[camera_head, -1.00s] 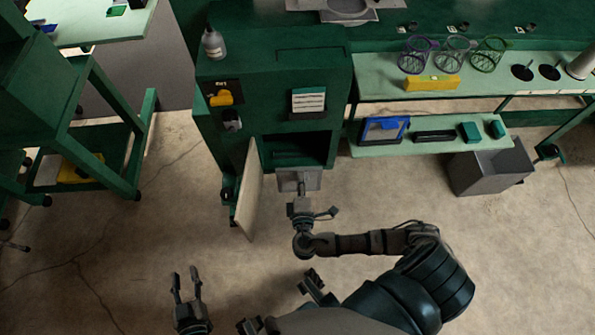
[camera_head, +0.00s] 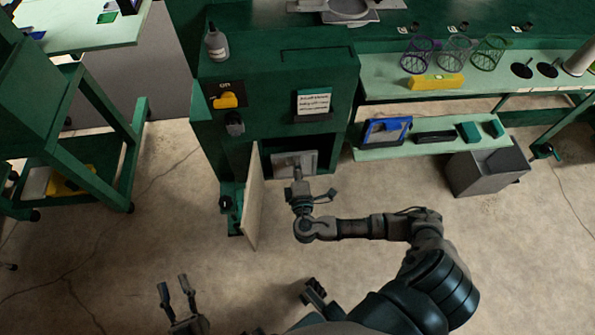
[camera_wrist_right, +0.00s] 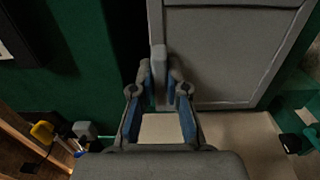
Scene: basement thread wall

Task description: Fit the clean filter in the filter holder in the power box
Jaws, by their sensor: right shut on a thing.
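The power box is a green cabinet (camera_head: 283,68) with a low square opening, and its pale door (camera_head: 252,195) stands open to the left. A light grey filter panel (camera_head: 289,163) is upright at the opening; whether it is seated in the holder cannot be told. My right gripper (camera_head: 297,183) is in front of it, shut on its handle. In the right wrist view the gripper (camera_wrist_right: 160,90) pinches a grey tab (camera_wrist_right: 158,62) beside the grey panel (camera_wrist_right: 225,55). The holder is hidden. My left gripper (camera_head: 175,289) is open and empty above the floor at lower left.
A yellow switch (camera_head: 225,101) and a white label (camera_head: 314,102) are on the box front. A shelf at right holds a blue-framed panel (camera_head: 386,131). A grey bin (camera_head: 488,168) stands below it. A green cart (camera_head: 110,135) is at left. The floor between is clear.

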